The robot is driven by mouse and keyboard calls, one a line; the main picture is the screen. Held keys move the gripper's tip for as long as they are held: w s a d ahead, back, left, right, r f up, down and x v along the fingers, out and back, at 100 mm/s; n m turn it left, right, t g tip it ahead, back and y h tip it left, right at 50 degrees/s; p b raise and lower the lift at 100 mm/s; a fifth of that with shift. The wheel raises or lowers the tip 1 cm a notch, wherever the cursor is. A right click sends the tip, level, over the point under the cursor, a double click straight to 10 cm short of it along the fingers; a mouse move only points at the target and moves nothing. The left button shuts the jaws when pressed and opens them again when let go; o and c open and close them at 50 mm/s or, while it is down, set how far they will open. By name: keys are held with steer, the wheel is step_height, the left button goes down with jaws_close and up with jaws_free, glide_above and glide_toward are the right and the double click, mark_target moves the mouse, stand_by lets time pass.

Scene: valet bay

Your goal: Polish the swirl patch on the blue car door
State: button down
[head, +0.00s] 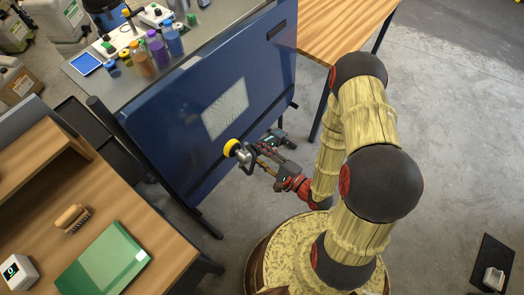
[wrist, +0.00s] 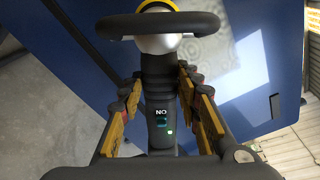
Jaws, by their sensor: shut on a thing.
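The blue car door (head: 170,130) stands upright on a dark stand. Its pale, hazy swirl patch (head: 226,108) is near the middle of the panel; it also shows in the wrist view (wrist: 240,70), with faint ring marks. My gripper (head: 262,158) is shut on a polisher (head: 245,154) with a yellow pad (head: 231,147), just below the patch in the head view. In the wrist view the polisher's dark body (wrist: 158,100) lies between my fingers, with a lit green light. Its handle hides most of the pad. I cannot tell whether the pad touches the door.
A grey bench (head: 205,60) with bottles and a blue-screened device stands behind the door. A wooden desk (head: 150,235) at the left holds a brush (head: 72,217) and a green folder (head: 105,262). A wooden table (head: 345,25) is behind right. The right floor is mostly clear.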

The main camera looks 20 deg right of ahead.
steer(key=shift+w+r, duration=0.15)
steer(key=shift+r, duration=0.2)
steer(key=shift+w+f+m, duration=0.1)
steer(key=shift+m, duration=0.3)
steer(key=r+x, duration=0.1)
steer(key=x, duration=0.5)
steer(key=shift+w+a+f, duration=0.2)
steer(key=shift+a+f, duration=0.15)
steer(key=shift+a, duration=0.1)
steer(key=shift+x, duration=1.05)
stand_by(1.4)
steer(key=shift+w+d+r+b, duration=0.1)
steer(key=shift+r+b, duration=0.05)
steer(key=shift+b, duration=0.15)
steer(key=shift+w+d, duration=0.55)
steer(key=shift+d, duration=0.35)
steer(key=shift+w+d, duration=0.1)
steer(key=shift+w+d, duration=0.65)
steer(key=shift+d, duration=0.2)
steer(key=shift+d, duration=0.1)
